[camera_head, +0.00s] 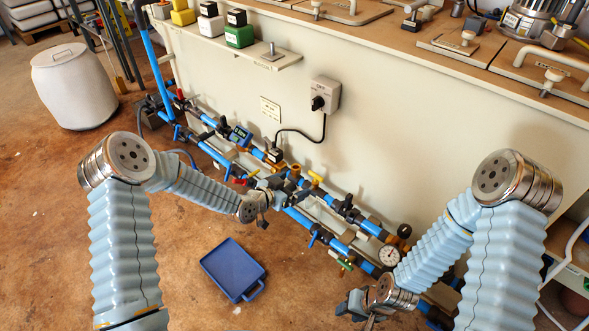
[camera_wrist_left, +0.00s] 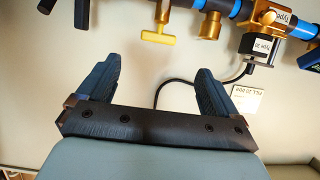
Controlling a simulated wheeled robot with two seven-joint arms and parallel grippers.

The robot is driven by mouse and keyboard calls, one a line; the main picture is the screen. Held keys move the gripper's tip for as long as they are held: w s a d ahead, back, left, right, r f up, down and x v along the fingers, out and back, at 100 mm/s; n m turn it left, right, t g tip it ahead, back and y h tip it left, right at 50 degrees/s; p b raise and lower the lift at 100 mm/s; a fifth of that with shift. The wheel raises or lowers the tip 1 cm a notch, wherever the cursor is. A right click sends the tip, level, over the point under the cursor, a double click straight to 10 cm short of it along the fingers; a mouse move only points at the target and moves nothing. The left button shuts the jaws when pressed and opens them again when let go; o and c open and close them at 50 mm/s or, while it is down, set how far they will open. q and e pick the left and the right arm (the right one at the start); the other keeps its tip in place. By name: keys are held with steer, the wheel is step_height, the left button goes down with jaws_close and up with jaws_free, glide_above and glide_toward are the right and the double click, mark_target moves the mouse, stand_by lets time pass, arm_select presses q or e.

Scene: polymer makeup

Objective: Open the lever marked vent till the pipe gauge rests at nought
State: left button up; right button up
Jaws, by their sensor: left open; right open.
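The round white-faced pipe gauge (camera_head: 389,255) sits on the blue pipework at the right; its needle is too small to read. Several coloured levers sit on the pipes: a yellow one (camera_head: 315,179), a red one (camera_head: 239,181) and a green one (camera_head: 345,264). No vent marking is readable. My left gripper (camera_head: 264,206) is at the middle of the pipework; its wrist view shows the jaws (camera_wrist_left: 152,72) apart and empty, below a yellow T-handle (camera_wrist_left: 158,38) and not touching it. My right gripper (camera_head: 362,308) is low at the right, below the gauge, partly hidden by its wrist.
A grey switch box (camera_head: 325,95) and a small placard (camera_head: 270,108) are on the cream wall behind the pipes. A blue tray (camera_head: 222,258) lies on the floor before the pipes. A white barrel (camera_head: 70,88) stands at the left. Open floor lies between barrel and tray.

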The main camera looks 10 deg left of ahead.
mark_target(315, 177)
arm_select(q)
steer(key=x, duration=1.3)
steer(key=shift+d+f, duration=0.1)
steer(key=c, duration=1)
